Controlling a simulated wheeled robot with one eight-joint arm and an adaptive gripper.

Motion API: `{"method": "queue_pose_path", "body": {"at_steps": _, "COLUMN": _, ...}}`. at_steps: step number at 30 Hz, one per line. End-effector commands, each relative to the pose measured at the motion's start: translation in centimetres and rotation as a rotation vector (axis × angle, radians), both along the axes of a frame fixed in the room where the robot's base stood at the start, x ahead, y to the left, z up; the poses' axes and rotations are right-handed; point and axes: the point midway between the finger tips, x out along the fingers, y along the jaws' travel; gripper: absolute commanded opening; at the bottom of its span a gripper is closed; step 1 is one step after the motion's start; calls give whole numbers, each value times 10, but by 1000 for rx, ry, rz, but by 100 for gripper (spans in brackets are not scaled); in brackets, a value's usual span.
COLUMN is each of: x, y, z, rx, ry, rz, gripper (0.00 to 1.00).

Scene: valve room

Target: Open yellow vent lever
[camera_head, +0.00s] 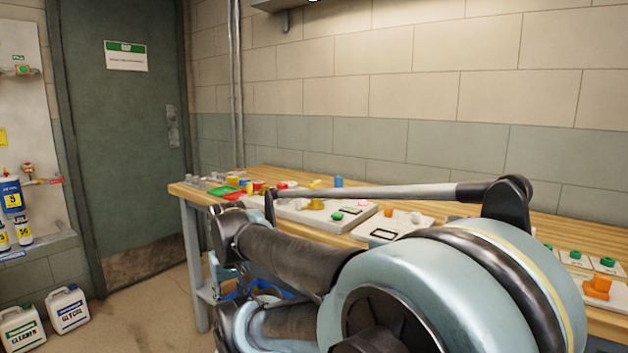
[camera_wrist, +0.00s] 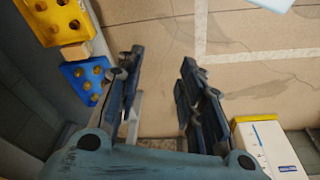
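I cannot pick out the yellow vent lever with certainty in either view. A pale wall panel (camera_head: 27,120) at the left edge carries small valve-like fittings, one with a red part (camera_head: 28,168). My gripper (camera_wrist: 162,57) shows in the wrist view with its two dark fingers spread apart and nothing between them. It is over the floor. In the head view my own arm fills the lower middle, and I cannot make out the gripper there.
The wooden workbench (camera_head: 550,223) runs along the wall with many small parts. A closed green door (camera_head: 120,140) stands at the left. White jugs (camera_head: 68,309) stand on the floor. The wrist view shows a yellow perforated piece (camera_wrist: 55,18), a blue one (camera_wrist: 84,76) and a white container (camera_wrist: 268,148).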

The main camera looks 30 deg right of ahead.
Motion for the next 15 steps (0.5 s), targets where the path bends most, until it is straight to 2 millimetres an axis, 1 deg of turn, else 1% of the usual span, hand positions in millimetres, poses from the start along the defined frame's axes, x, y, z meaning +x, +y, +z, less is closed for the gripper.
{"method": "queue_pose_path", "body": {"at_steps": 2, "x": 4, "y": -3, "z": 9, "rx": -2, "ry": -4, "rz": -21, "gripper": 35}}
{"method": "queue_pose_path", "body": {"at_steps": 4, "x": 16, "y": -9, "z": 25, "rx": -3, "ry": -8, "rz": -56, "gripper": 35}}
{"method": "queue_pose_path", "body": {"at_steps": 5, "x": 23, "y": -10, "z": 33, "rx": -5, "ry": -11, "rz": -74, "gripper": 35}}
{"method": "queue_pose_path", "body": {"at_steps": 6, "x": 33, "y": -13, "z": 46, "rx": -7, "ry": -15, "rz": -101, "gripper": 35}}
{"method": "queue_pose_path", "body": {"at_steps": 8, "x": 49, "y": -22, "z": 68, "rx": -11, "ry": -23, "rz": -150, "gripper": 35}}
{"method": "queue_pose_path", "body": {"at_steps": 9, "x": 61, "y": -30, "z": 84, "rx": -14, "ry": -27, "rz": -186, "gripper": 35}}
{"method": "queue_pose_path", "body": {"at_steps": 11, "x": 79, "y": -42, "z": 106, "rx": -18, "ry": -36, "rz": -241, "gripper": 35}}
{"method": "queue_pose_path", "body": {"at_steps": 12, "x": 91, "y": -51, "z": 121, "rx": -20, "ry": -41, "rz": -277, "gripper": 35}}
{"method": "queue_pose_path", "body": {"at_steps": 14, "x": 108, "y": -66, "z": 142, "rx": -25, "ry": -50, "rz": -331, "gripper": 35}}
{"method": "queue_pose_path", "body": {"at_steps": 15, "x": 119, "y": -76, "z": 156, "rx": -28, "ry": -56, "rz": -366, "gripper": 35}}
